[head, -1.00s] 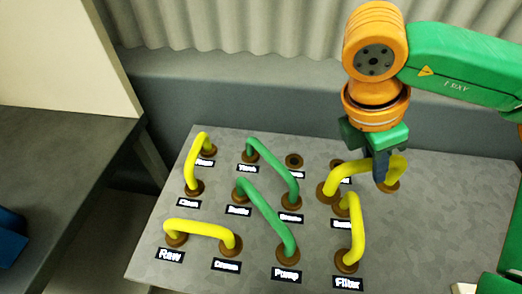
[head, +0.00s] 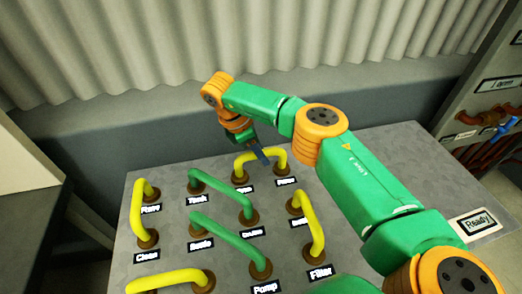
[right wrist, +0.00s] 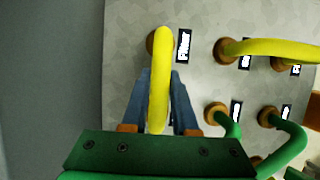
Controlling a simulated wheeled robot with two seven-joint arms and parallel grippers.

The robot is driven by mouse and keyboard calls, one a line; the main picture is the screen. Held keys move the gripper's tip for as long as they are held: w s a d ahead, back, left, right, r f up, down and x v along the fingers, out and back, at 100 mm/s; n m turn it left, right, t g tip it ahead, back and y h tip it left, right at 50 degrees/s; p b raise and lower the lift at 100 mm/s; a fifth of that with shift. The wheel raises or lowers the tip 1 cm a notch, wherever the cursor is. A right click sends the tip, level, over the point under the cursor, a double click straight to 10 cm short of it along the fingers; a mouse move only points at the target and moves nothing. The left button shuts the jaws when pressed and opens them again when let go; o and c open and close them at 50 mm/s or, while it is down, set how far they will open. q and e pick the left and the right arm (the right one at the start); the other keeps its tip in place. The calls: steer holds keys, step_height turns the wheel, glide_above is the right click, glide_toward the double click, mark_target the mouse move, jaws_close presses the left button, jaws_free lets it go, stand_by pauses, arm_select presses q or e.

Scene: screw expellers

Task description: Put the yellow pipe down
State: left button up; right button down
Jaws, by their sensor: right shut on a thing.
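The yellow pipe (head: 262,154) is an arch at the back of the grey panel (head: 345,175), with brown collars at its ends. Its ends are over the two back-row sockets at the right; I cannot tell whether they are fully seated. My right gripper (head: 262,157) is shut on it from above. In the right wrist view the yellow pipe (right wrist: 160,85) runs between the fingers of my right gripper (right wrist: 160,80), and its far end meets a brown collar (right wrist: 155,42). My left gripper is not in view.
Other yellow pipes (head: 137,215) (head: 315,225) and two green pipes (head: 220,195) (head: 230,237) stand on the panel close by. A Ready sign (head: 477,223) lies at the right. A corrugated wall (head: 260,60) is behind. Red pipes with a blue handle (head: 505,128) are at far right.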

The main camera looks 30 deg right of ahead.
steer(key=shift+f, duration=0.25)
steer(key=shift+f, duration=0.15)
steer(key=c, duration=0.7)
jaws_free()
